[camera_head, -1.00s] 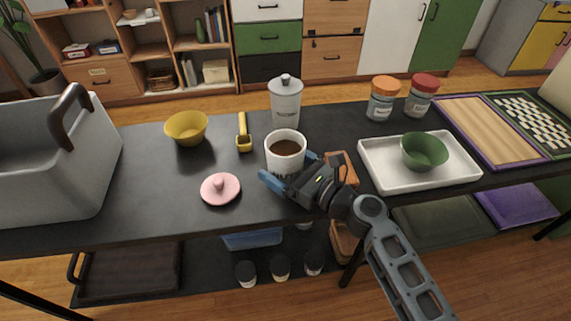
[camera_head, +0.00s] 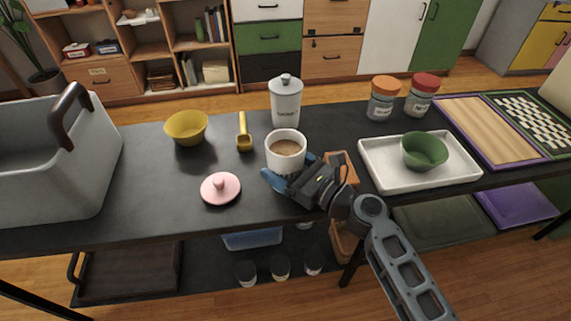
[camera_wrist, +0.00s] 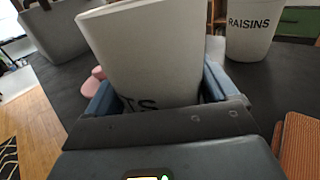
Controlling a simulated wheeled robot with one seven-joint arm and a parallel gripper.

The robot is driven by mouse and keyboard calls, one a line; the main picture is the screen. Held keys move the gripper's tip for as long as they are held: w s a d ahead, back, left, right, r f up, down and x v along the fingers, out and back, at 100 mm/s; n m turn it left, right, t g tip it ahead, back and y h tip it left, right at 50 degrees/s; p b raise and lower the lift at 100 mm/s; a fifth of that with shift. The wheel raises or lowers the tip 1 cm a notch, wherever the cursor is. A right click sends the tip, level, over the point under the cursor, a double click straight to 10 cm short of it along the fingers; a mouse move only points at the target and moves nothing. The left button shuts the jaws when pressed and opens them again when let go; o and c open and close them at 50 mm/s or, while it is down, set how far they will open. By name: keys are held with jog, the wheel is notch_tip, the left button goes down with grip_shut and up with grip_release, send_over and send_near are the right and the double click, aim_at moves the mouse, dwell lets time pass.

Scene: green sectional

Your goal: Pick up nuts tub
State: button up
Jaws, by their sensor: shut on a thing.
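The nuts tub (camera_head: 286,152) is a white, open-topped tub with brown contents, near the middle of the black table. My gripper (camera_head: 287,179) is shut on its lower part from the front right. In the wrist view the tub (camera_wrist: 150,50) stands between the blue fingers (camera_wrist: 160,95), its lettering partly hidden so that only "TS" shows. I cannot tell whether its base touches the table. A pink lid (camera_head: 220,188) with a knob lies on the table to the left of the tub.
A lidded white canister (camera_head: 286,103) stands close behind the tub, labelled raisins in the wrist view (camera_wrist: 252,30). A yellow scoop (camera_head: 244,134) and yellow bowl (camera_head: 187,127) lie left. A white tray (camera_head: 385,176) holding a green bowl (camera_head: 424,150) is right.

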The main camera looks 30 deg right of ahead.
aim_at(273, 145)
jog(key=shift+r, duration=0.55)
notch_tip(273, 145, up, 3)
jog(key=shift+p, duration=0.85)
jog(key=s+d+r, duration=0.5)
jog(key=d+r, duration=0.2)
jog(key=d, duration=0.3)
jog(key=shift+d+p, duration=0.25)
jog(key=shift+p, duration=0.2)
